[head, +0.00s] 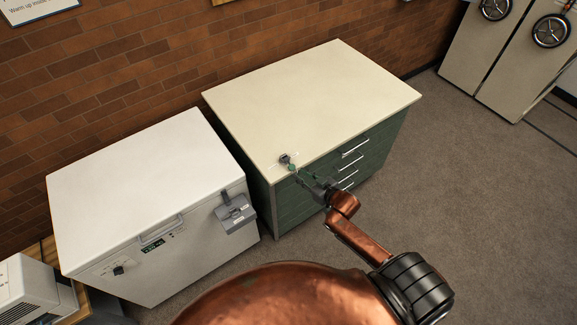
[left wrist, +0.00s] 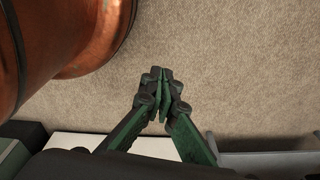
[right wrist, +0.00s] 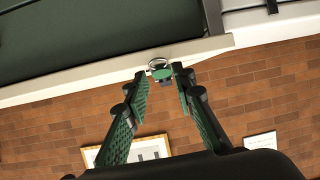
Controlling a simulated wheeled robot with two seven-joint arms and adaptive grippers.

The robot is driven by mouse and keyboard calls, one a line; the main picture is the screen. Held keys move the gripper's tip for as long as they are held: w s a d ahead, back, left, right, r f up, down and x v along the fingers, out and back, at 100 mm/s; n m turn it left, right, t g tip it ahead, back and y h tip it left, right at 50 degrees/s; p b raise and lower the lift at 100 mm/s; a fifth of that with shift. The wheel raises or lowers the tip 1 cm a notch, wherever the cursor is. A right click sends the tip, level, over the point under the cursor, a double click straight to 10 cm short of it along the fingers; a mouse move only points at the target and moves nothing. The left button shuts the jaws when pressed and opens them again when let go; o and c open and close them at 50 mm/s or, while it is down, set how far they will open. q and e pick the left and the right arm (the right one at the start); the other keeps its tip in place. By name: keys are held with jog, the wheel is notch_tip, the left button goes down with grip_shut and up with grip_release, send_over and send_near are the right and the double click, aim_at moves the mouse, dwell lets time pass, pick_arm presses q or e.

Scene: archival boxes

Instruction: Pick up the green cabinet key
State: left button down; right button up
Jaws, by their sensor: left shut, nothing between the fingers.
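The green cabinet key is a small item with a metal ring and a green part. In the head view the key (head: 285,159) is at the front left corner of the cream top of the green cabinet (head: 238,156). In the right wrist view the key (right wrist: 160,73) shows at the cabinet edge, between or just beyond my right fingertips. My right gripper (right wrist: 162,82) is open, with gaps on both sides of the key; contact cannot be told. In the head view my right gripper (head: 297,174) reaches the corner. My left gripper (left wrist: 161,85) is shut and empty above the carpet.
A white chest unit (head: 130,180) with a grey latch box (head: 236,213) stands left of the cabinet. A brick wall (head: 120,75) is behind. Cabinets with handwheels (head: 503,55) stand at the upper right. The rest of the cream top (head: 320,95) and the carpet (head: 470,180) are clear.

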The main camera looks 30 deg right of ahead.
aim_at(293, 170)
jog(key=shift+x, duration=1.55)
jog(key=shift+s, duration=0.1)
jog(key=shift+c, duration=0.3)
grip_shut()
